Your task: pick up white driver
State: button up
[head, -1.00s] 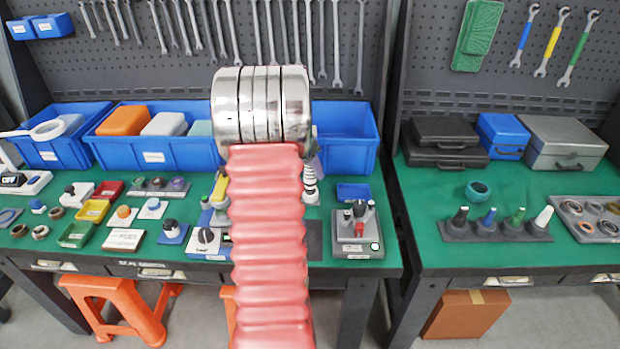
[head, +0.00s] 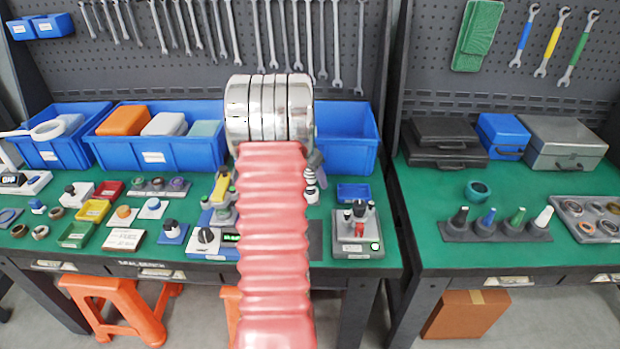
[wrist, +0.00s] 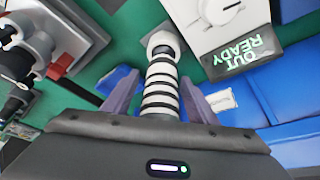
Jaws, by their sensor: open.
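A white shaft with black bands, which looks like the white driver (wrist: 160,85), stands between my gripper's two purple fingers in the wrist view. Its head end is white and rounded, and its near end is hidden behind the gripper body. My gripper (wrist: 159,98) is open, with one finger on each side of the shaft; I cannot tell whether either touches it. In the head view the banded white driver (head: 311,187) shows just right of my red arm, which hides much of the gripper (head: 317,172).
A grey fixture with a red part (wrist: 60,66) is at the left. Blue bins (head: 345,140) stand behind. A rack of coloured cones (head: 495,230) is on the right bench.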

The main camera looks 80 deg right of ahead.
jog(key=shift+c, duration=0.3)
jog(key=c, duration=1.2)
jog(key=shift+r, duration=0.1)
notch_tip(320, 180, up, 10)
jog(key=shift+f, duration=0.1)
